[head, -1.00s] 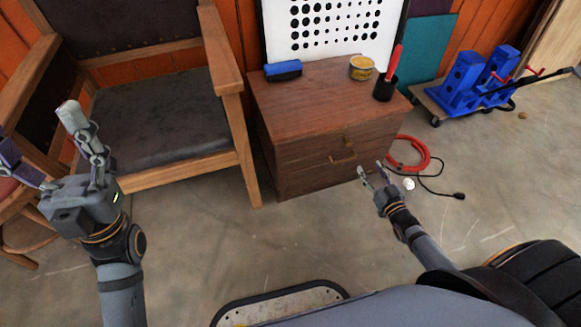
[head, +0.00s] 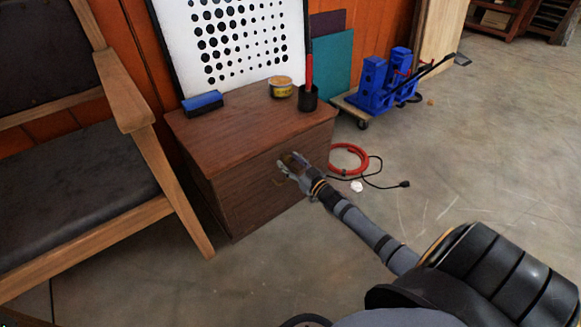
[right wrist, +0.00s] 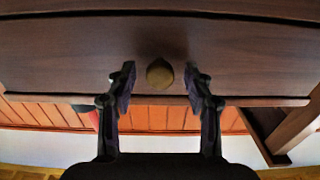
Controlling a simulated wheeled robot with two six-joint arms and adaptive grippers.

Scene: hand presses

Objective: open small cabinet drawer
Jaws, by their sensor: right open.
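The small brown wooden cabinet (head: 240,125) stands beside the armchair, with a drawer front facing me. My right gripper (head: 286,162) is open at the cabinet's front, near the upper part. In the right wrist view, the drawer front (right wrist: 220,45) fills the upper part of the picture, and a round brass knob (right wrist: 159,73) shows between the two open fingers (right wrist: 161,76) of this gripper. The fingers stand on either side of the knob, apart from it. The gripper partly covers the drawer front in the head view. My left gripper is out of view.
A wooden armchair (head: 75,195) is close at left. A red hose (head: 349,158) lies on the floor at right. The floor before the cabinet is clear.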

